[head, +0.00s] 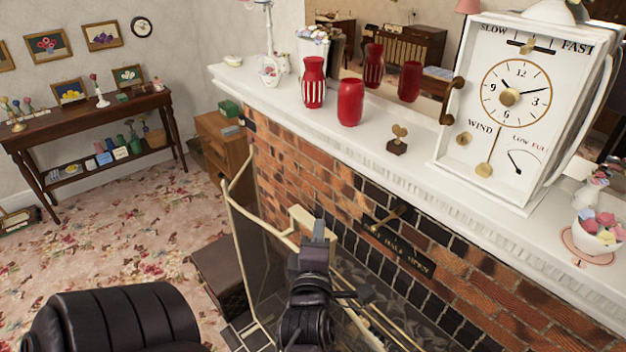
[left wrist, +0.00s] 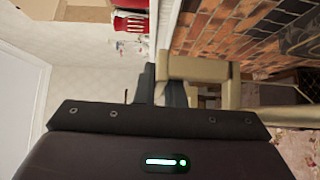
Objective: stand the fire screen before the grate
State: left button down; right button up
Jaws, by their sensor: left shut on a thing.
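The fire screen (head: 262,240) is a pale brass-coloured frame with see-through dark panels. It stands by the hearth in the lower middle of the head view, left of the black-tiled fireplace surround. My left gripper (head: 318,238) is at its top, shut on a block-like pale handle. In the left wrist view the fingers (left wrist: 168,92) meet that tan handle (left wrist: 200,68). My arm hides part of the screen's right side, and its feet are not clear. I cannot make out the grate. My right gripper is not in view.
A white mantel (head: 390,128) overhangs the brick wall, carrying red vases (head: 350,102), a small heart ornament (head: 398,140) and a large dial clock (head: 510,110). A dark box (head: 218,275) sits left of the screen. Floral carpet (head: 120,225) lies open at left.

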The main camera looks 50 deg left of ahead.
pick_arm(q)
jog(key=shift+w+d+p, duration=0.65)
jog(key=shift+w+d, duration=0.05)
jog(key=shift+w, duration=6.45)
notch_tip(320, 180, down, 34)
jog(key=b, duration=1.7)
jog(key=shift+f, duration=0.2)
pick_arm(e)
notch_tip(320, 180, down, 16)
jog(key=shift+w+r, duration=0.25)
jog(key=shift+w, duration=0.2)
pick_arm(q)
jog(key=shift+f+b, duration=0.95)
jog(key=shift+b, duration=0.1)
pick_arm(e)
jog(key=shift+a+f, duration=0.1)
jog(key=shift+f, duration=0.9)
